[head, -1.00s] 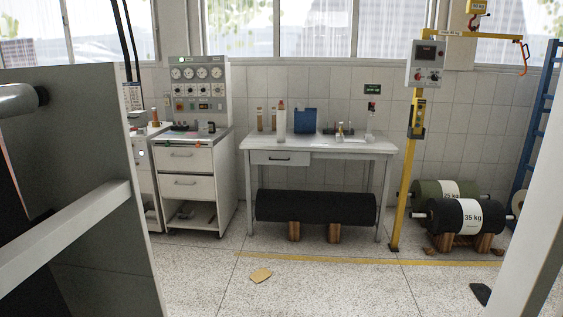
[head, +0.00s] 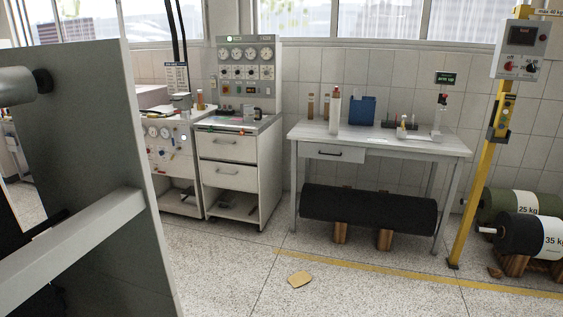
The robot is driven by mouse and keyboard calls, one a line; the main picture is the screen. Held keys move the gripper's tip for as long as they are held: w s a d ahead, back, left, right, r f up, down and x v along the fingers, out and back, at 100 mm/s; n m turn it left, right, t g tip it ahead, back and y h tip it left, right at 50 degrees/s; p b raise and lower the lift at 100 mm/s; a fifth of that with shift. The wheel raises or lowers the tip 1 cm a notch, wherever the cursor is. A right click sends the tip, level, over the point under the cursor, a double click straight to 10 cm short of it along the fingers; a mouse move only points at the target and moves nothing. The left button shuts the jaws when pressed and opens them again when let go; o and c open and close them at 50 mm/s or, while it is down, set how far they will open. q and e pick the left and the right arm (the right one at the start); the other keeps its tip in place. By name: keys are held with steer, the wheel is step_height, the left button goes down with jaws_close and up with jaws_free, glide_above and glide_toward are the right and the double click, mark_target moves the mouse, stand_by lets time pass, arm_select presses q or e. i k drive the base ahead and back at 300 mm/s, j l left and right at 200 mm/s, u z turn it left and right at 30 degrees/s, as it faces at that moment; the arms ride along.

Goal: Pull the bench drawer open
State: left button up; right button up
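The bench (head: 455,147) is a light grey table against the tiled wall, right of centre in the head view. Its drawer (head: 321,152) sits under the left part of the top, with a dark bar handle on its front. The drawer looks shut. Bottles, a blue holder (head: 361,110) and small items stand on the bench top. Neither of my grippers shows in this view.
A cabinet (head: 228,176) with drawers and a gauge panel stands left of the bench. A dark roll (head: 368,209) on wooden blocks lies under the bench. A yellow post (head: 474,185) stands at right. A tan scrap (head: 299,279) lies on open floor. A grey panel (head: 95,130) fills the near left.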

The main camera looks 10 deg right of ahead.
mark_target(333, 152)
steer(key=i+l+z, duration=0.1)
steer(key=i+z, duration=0.35)
steer(key=i, duration=1.85)
